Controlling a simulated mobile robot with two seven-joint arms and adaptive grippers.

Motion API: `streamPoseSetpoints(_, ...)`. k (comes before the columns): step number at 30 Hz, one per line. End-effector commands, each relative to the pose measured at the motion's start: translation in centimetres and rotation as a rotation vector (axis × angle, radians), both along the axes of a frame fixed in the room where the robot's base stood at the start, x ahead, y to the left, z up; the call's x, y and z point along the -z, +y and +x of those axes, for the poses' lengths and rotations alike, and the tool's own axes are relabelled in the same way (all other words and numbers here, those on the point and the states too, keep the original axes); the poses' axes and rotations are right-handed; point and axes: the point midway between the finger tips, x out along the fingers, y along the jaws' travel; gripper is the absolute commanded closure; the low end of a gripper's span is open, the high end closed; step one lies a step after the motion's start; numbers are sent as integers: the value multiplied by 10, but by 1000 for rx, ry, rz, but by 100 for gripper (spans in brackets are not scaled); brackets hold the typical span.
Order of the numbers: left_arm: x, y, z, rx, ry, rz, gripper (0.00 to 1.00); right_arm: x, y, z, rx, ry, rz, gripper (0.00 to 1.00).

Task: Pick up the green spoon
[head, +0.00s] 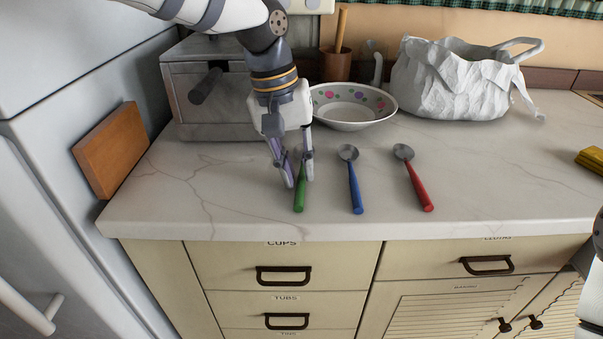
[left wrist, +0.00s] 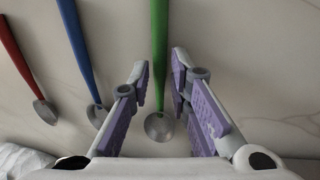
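The green spoon (head: 299,201) lies on the marble countertop, its handle toward the front edge. My left gripper (head: 295,182) is above it with its two fingers apart, one on each side of the handle. In the head view the gripper hides the spoon's bowl. In the left wrist view the green handle (left wrist: 160,50) runs between the open fingers (left wrist: 160,85), and the metal bowl shows nearer the palm. I cannot tell whether a finger touches the spoon. My right gripper is not in view.
A blue spoon (head: 355,190) and a red spoon (head: 418,185) lie to the right. A wooden board (head: 110,150) leans at the left. The counter's front strip is clear.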

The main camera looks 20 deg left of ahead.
Motion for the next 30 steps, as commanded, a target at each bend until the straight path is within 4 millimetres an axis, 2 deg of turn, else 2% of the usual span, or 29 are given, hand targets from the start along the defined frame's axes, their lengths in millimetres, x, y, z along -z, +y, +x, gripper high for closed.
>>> streamPoseSetpoints(2, 7, -1, 0, 0, 1, 0, 82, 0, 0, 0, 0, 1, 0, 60)
streamPoseSetpoints(7, 7, -2, 0, 0, 0, 0, 82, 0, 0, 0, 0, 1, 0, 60)
streamPoseSetpoints(8, 7, -2, 0, 0, 0, 0, 84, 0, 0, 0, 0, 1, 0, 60)
streamPoseSetpoints(10, 7, -2, 0, 0, 0, 0, 100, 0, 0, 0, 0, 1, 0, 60)
streamPoseSetpoints(21, 4, -2, 1, 0, -1, 0, 100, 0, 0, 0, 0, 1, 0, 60)
streamPoseSetpoints(25, -9, -1, 1, 0, -4, 1, 100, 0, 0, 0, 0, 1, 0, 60)
streamPoseSetpoints(27, -24, -2, 1, -1, -4, 0, 100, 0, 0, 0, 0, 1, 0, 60)
streamPoseSetpoints(30, -54, -7, -18, 2, -14, 2, 100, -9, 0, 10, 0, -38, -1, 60)
